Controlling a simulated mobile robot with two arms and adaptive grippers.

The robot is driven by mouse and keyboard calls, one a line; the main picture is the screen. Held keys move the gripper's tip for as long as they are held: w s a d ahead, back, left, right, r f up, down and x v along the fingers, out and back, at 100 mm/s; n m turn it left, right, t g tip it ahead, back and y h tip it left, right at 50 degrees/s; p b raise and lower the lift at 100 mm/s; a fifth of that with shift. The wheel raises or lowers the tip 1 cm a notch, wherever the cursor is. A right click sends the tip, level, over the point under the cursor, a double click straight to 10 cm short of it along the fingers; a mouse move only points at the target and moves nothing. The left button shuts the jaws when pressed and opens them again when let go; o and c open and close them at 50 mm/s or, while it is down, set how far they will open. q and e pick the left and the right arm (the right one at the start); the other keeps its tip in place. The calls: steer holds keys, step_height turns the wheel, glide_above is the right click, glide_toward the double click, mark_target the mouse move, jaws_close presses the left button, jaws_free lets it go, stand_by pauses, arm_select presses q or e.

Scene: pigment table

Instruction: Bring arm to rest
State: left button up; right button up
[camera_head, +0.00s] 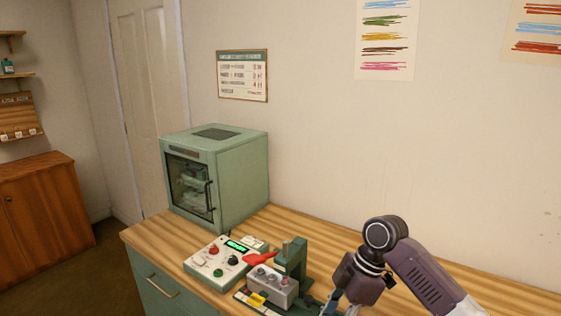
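My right arm comes in from the lower right, bent at its joint over the wooden table (330,236). My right gripper (338,306) points down at the bottom edge, just right of a small grey block device. Its fingertips are cut off by the picture edge, so I cannot tell whether it is open or shut, or whether it holds anything. My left arm and gripper are not in view.
A green cabinet with a glass door (189,187) stands at the table's back left. In front are a control box (220,262) with a lit display, the grey block device (272,283) and a green stand (292,260). The tabletop behind my arm is clear.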

steer(key=s+a+f+m+t, duration=0.1)
steer(key=s+a+f+m, duration=0.15)
steer(key=s+f, duration=0.45)
steer(key=s+a+f+m+t, duration=0.1)
steer(key=s+f+m, duration=0.3)
steer(key=s+f, duration=0.25)
steer(key=s+d+f+m+t+h, duration=0.15)
steer(key=s+d+m+h, duration=0.25)
steer(key=s+d+m, duration=1)
steer(key=s+f+n, duration=0.2)
steer(key=f, duration=1.2)
steer(key=s+f+n, duration=0.1)
steer(key=s+f, duration=0.1)
steer(key=f, duration=1.2)
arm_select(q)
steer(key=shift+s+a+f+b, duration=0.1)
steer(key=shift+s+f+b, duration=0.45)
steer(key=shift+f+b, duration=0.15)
arm_select(e)
steer(key=s+d+f+g, duration=0.1)
steer(key=s+d+f, duration=0.1)
steer(key=s+f, duration=1.3)
steer(key=shift+s+f+g, duration=0.35)
steer(key=shift+s+f, duration=0.05)
steer(key=shift+s, duration=0.3)
